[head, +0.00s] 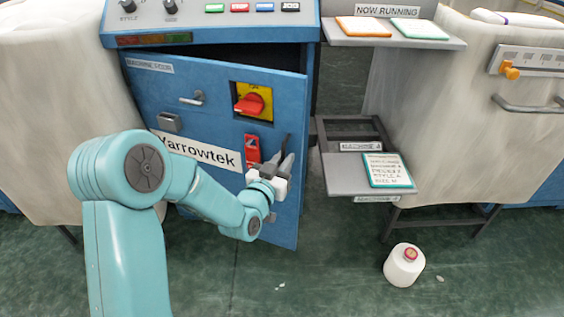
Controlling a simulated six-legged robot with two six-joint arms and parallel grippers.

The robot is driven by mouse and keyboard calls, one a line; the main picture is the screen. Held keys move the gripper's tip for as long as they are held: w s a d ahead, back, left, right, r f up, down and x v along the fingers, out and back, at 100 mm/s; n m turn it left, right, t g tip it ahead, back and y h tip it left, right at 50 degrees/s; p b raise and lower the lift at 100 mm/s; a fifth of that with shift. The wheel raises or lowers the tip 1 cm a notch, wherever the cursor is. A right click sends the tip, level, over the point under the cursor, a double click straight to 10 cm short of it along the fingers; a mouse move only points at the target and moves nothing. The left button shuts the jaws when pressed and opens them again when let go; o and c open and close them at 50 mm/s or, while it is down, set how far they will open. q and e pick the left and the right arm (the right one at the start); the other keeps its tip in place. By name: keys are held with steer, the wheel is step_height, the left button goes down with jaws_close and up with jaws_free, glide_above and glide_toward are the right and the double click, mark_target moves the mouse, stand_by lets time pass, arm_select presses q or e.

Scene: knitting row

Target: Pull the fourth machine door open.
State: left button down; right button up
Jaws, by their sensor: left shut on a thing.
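The blue machine door (215,115) carries a "Yarrowtek" label and stands ajar, with a dark gap along its top under the control panel. Its free edge is on the right and is swung out toward me. My left gripper (284,157) is at the door's right side, at mid-height, shut on a dark upright handle (288,141) near that edge. The gripper's body and fingers hide most of the handle. My right gripper is not in view.
A red rotary switch (250,104) on a yellow plate and a red latch-like part (253,148) sit on the door. A grey shelf (338,178) with a card stands close right of the door.

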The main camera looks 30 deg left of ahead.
arm_select(q)
steer(key=shift+a, duration=0.1)
steer(key=c, duration=1.3)
jaws_free()
steer(key=shift+w, duration=0.1)
steer(key=shift+c, duration=0.2)
steer(key=s, duration=0.7)
steer(key=shift+s+d+p, duration=0.25)
steer(key=shift+d+p, duration=0.2)
